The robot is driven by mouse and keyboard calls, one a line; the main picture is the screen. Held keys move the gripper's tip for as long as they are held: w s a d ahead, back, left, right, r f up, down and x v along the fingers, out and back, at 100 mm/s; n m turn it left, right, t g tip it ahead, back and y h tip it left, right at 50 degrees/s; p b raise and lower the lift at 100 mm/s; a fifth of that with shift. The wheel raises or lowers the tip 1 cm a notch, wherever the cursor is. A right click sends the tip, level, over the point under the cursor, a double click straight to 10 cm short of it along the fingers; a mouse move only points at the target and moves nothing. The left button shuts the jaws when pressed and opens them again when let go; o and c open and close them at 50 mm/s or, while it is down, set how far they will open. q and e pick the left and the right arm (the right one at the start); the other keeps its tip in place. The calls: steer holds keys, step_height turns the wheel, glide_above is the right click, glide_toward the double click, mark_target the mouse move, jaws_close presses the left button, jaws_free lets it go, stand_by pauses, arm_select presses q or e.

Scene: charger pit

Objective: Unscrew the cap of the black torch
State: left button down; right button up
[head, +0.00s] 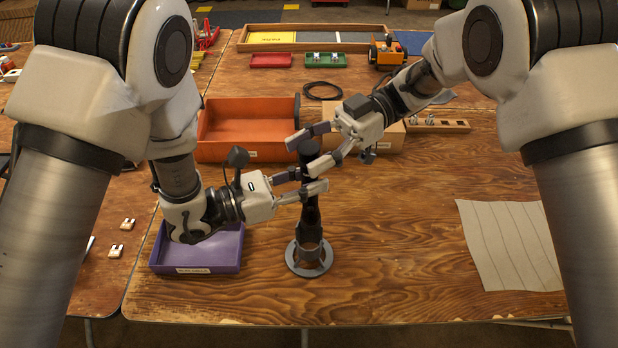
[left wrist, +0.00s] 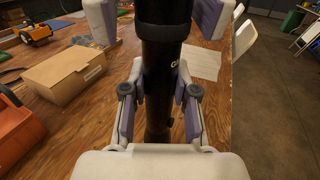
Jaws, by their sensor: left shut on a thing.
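The black torch (head: 311,212) stands upright in a grey round stand (head: 309,258) on the wooden table. Its dark cap (head: 309,147) is at the top. My left gripper (head: 301,183) is shut on the torch's body below the cap; the left wrist view shows its pads on both sides of the black barrel (left wrist: 160,85). My right gripper (head: 308,152) is open, with one finger on each side of the cap. In the left wrist view its fingers (left wrist: 158,22) flank the torch's upper part, with a visible gap on the left. The cap's top is out of that view.
A purple tray (head: 160,262) lies under my left wrist. An orange tray (head: 240,150) and a cardboard box (head: 392,142) stand behind the torch. A wooden block (head: 452,126) with small parts is farther right. A pale cloth (head: 510,245) lies at right; the table between is clear.

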steer(key=m+t, duration=0.2)
steer(key=m+t+y, duration=0.1)
steer(key=t, duration=0.1)
steer(key=m+t+y, duration=0.1)
steer(key=m+t, duration=0.1)
steer(key=t, duration=0.1)
steer(key=shift+s+r+m, duration=0.1)
steer(key=shift+s+m, duration=0.2)
steer(key=shift+s, duration=0.1)
steer(key=shift+w+a+t, duration=0.1)
steer(key=shift+t, duration=0.2)
